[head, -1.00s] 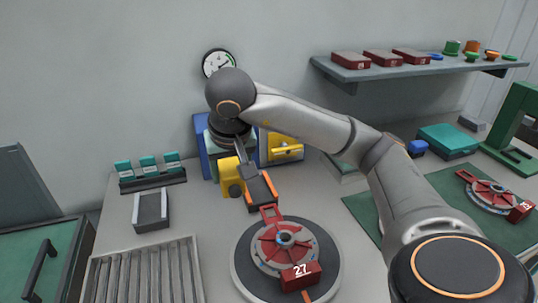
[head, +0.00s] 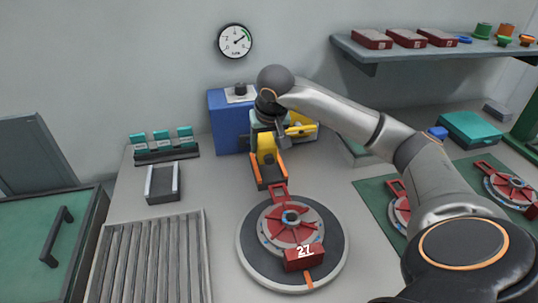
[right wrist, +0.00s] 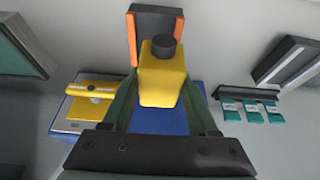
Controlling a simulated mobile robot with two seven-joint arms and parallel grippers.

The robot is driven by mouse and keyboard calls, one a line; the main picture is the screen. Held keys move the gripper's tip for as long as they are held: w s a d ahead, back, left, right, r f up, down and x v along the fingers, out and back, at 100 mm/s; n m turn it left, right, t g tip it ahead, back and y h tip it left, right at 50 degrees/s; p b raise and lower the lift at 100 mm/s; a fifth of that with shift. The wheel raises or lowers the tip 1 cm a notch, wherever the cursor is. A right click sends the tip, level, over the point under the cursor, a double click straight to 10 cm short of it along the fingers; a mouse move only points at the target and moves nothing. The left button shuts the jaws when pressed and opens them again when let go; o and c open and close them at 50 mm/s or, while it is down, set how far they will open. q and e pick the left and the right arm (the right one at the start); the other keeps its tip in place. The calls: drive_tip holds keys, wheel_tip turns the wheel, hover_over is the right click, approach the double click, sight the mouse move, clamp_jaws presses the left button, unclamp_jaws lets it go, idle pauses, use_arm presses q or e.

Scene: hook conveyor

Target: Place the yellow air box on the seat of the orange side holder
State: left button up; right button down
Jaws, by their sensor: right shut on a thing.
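The yellow air box (head: 265,146), with a dark knob, is in my right gripper (head: 268,128). In the right wrist view the yellow box (right wrist: 162,88) sits between the green fingers, which are shut on it. The orange side holder (head: 268,180) has a dark seat between orange sides and stands just behind the red wheel. The box is at the holder's back end, in line with it. In the right wrist view the holder (right wrist: 154,22) extends beyond the box. I cannot tell whether the box touches the seat. My left gripper is not in view.
The red wheel marked 27 (head: 290,230) is on a round turntable in front. A blue cabinet (head: 230,125) and a yellow lever (head: 301,129) are behind the gripper. A roller rack (head: 150,260) and a small grey tray (head: 163,184) are on the left.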

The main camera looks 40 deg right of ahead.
sight(272, 142)
drive_tip(key=shift+w+d+f, duration=0.25)
drive_tip(key=shift+d+f, duration=0.15)
drive_tip(key=shift+f, duration=0.15)
drive_tip(key=shift+w+d+f, duration=0.2)
drive_tip(key=shift+d+f, duration=0.2)
drive_tip(key=shift+f, duration=0.1)
drive_tip(key=shift+w+d+f+p, duration=0.1)
drive_tip(key=shift+d+f+p, duration=0.05)
drive_tip(key=shift+f, duration=0.8)
drive_tip(key=shift+w+d+f+p, duration=0.1)
drive_tip(key=shift+f+p, duration=0.05)
drive_tip(key=shift+f, duration=0.75)
drive_tip(key=shift+f, duration=0.15)
drive_tip(key=shift+c, duration=0.8)
unclamp_jaws()
drive_tip(key=shift+s, duration=0.1)
drive_tip(key=shift+r, duration=0.25)
drive_tip(key=v, duration=1.1)
drive_tip(key=shift+s+a+r, duration=0.1)
drive_tip(key=shift+s+r, duration=0.1)
drive_tip(key=shift+r, duration=0.15)
